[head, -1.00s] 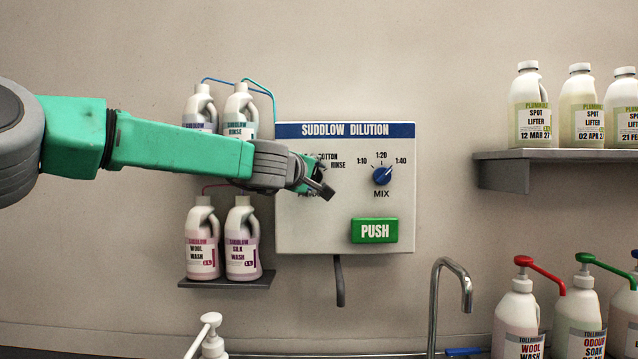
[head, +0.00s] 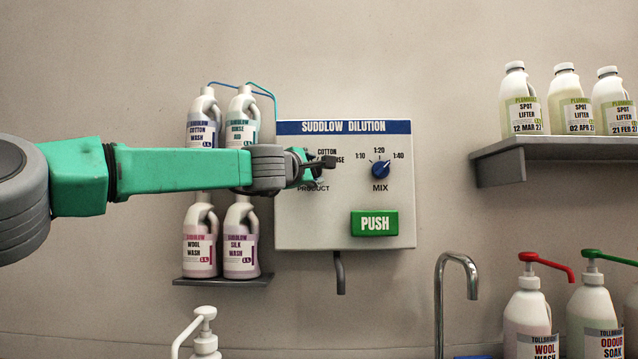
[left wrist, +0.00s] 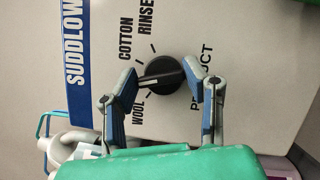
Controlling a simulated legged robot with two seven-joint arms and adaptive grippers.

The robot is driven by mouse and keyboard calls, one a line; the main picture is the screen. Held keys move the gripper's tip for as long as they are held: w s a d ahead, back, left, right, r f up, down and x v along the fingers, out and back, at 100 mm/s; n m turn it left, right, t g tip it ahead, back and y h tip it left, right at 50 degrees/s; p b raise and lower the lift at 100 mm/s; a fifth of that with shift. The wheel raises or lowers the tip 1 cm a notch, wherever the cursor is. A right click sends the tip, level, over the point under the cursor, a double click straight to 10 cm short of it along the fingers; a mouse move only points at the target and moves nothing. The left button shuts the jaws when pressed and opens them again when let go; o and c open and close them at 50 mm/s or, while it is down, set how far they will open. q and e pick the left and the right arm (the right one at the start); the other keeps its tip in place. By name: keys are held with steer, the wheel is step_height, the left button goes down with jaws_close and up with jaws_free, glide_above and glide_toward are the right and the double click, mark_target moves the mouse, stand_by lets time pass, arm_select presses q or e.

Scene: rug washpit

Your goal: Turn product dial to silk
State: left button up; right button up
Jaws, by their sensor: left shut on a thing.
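The product dial (left wrist: 165,68) is a round black knob with a bar handle on the white dispenser panel (head: 300,225). In the left wrist view its handle points towards the picture's left, between the WOOL and COTTON labels. My left gripper (left wrist: 161,84) is shut on the dial, with one finger on either side of it. In the head view my left gripper (head: 322,161) covers most of the dial. COTTON, part of RINSE and PRODUCT are readable there. I cannot see a SILK label on the panel; that side is covered by the gripper. My right gripper is not in view.
A blue mix dial (head: 380,169) sits right of my gripper, above a green PUSH button (head: 374,223). Several wash bottles (head: 240,245) stand on shelves left of the panel, around my forearm. A shelf (head: 500,163) with spot lifter bottles is at right. A tap (head: 440,300) stands below.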

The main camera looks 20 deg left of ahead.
arm_select(q)
steer(key=shift+w+a+f+n+y, duration=0.1)
steer(key=shift+a+f+n+y, duration=0.2)
steer(key=shift+a+f, duration=0.05)
steer(key=o, duration=1)
steer(key=shift+o, duration=0.7)
steer(key=shift+a, duration=0.15)
steer(key=s+a+f, duration=0.1)
steer(key=s, duration=1)
steer(key=shift+s+f, duration=0.3)
steer(key=shift+s, duration=0.1)
